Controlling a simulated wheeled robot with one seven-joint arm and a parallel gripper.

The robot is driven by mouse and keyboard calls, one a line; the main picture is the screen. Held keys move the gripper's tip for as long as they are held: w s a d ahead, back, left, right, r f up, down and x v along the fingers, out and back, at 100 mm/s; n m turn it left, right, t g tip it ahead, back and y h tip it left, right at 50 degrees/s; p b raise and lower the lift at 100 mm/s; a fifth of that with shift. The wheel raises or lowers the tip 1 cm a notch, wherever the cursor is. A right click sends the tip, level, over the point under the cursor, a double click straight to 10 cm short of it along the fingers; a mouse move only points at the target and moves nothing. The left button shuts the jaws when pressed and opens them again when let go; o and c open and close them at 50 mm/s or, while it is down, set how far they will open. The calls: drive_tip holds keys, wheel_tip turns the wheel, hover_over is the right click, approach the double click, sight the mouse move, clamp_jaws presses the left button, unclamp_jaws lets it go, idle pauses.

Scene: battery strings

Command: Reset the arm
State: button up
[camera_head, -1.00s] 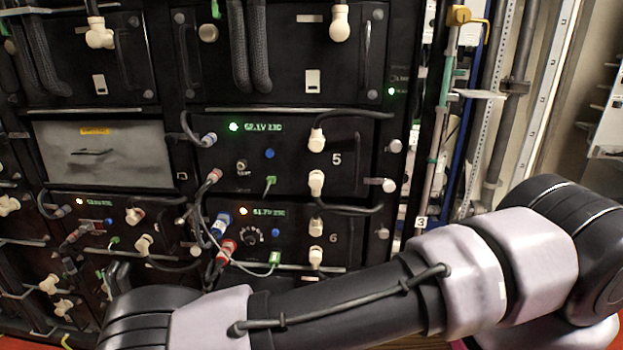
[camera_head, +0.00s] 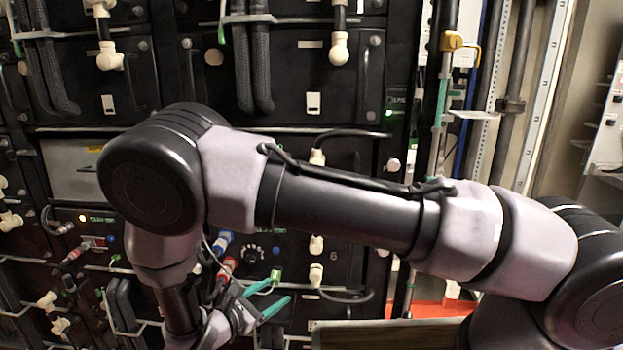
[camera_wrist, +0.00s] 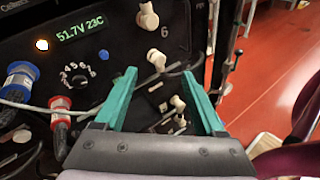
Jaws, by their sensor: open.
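My gripper (camera_head: 275,298) is at the lower middle of the head view, in front of the lower part of the battery rack (camera_head: 345,75). Its two green fingers are spread apart with nothing between them; they also show in the wrist view (camera_wrist: 166,98). In the wrist view the fingers point at the front of module 6, with its display reading 51.7V 23C (camera_wrist: 82,31). White connectors (camera_wrist: 157,60) sit beyond the gap between the fingers. My arm crosses the head view and hides much of modules 5 and 6.
Red (camera_wrist: 60,120) and blue (camera_wrist: 22,82) plugs with a white cable stand left of the fingers. A black cable loops by the white connectors. Vertical pipes (camera_head: 440,120) run right of the rack.

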drive_tip(key=w+d+r+m+g+y, duration=0.1)
drive_tip(key=w+d+r+m+g, duration=0.2)
drive_tip(key=d+r+m+g, duration=0.55)
drive_tip(key=w+d+r+m+g+y, duration=0.1)
drive_tip(key=w+d+r+m+g, duration=0.25)
drive_tip(key=d+r+m, duration=0.85)
drive_tip(key=s+d+r+m+t+y, duration=0.2)
drive_tip(key=s+d+r+m, duration=0.1)
drive_tip(key=r, duration=0.5)
drive_tip(key=s+d+r+m+t+y, duration=0.2)
drive_tip(key=s+d+r+m+y, duration=0.1)
drive_tip(key=d+r, duration=0.3)
drive_tip(key=s+d+r+m+t+y, duration=0.2)
drive_tip(key=s+d+r, duration=0.3)
drive_tip(key=r, duration=0.6)
drive_tip(key=shift+s+m+t+y, duration=0.3)
drive_tip(key=shift+m+y, duration=0.4)
drive_tip(key=shift+m, duration=0.15)
drive_tip(key=shift+c, duration=0.3)
